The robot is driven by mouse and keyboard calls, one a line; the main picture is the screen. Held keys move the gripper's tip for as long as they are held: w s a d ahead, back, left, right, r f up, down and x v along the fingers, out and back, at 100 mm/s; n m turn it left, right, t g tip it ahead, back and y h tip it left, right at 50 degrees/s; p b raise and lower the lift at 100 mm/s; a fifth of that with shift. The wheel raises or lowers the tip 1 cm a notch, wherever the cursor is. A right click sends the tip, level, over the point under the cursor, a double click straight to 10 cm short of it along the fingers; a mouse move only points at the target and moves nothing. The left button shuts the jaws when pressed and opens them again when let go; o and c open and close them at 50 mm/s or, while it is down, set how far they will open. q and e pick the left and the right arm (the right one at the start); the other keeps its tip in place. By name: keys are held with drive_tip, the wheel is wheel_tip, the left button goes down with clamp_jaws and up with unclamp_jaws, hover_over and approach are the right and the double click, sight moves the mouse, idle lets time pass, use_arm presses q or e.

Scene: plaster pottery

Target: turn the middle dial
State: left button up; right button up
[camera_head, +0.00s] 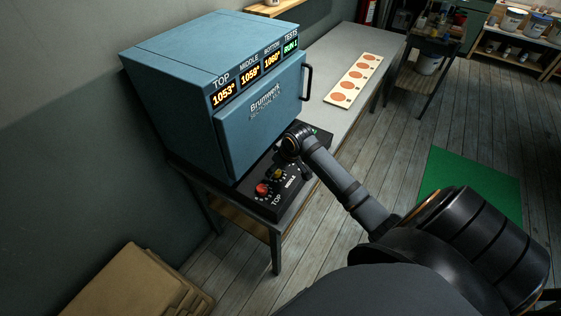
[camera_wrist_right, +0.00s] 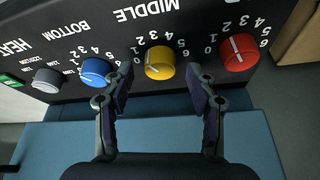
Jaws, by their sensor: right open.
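The yellow middle dial (camera_wrist_right: 159,62) is on a black control panel (camera_wrist_right: 120,25) below the kiln. In the right wrist view my right gripper (camera_wrist_right: 160,80) is open, one finger on each side of the yellow dial, and the dial sits just beyond the fingertips. I cannot tell whether the fingers touch it. The blue dial (camera_wrist_right: 96,71) and red dial (camera_wrist_right: 239,52) stand on either side. In the head view the middle dial (camera_head: 279,174) shows beside my right arm, which hides part of the panel. My left gripper is not in view.
The blue kiln (camera_head: 190,100) with a closed door stands behind the panel; its displays read 1053°, 1059° and 1060°. A tile with orange discs (camera_head: 354,80) lies on the grey table. A grey heat dial (camera_wrist_right: 47,80) is beside the blue one. Cardboard sheets (camera_head: 130,285) lie at lower left.

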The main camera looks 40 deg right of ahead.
drive_tip(key=v, duration=1.1)
drive_tip(key=shift+s, duration=0.1)
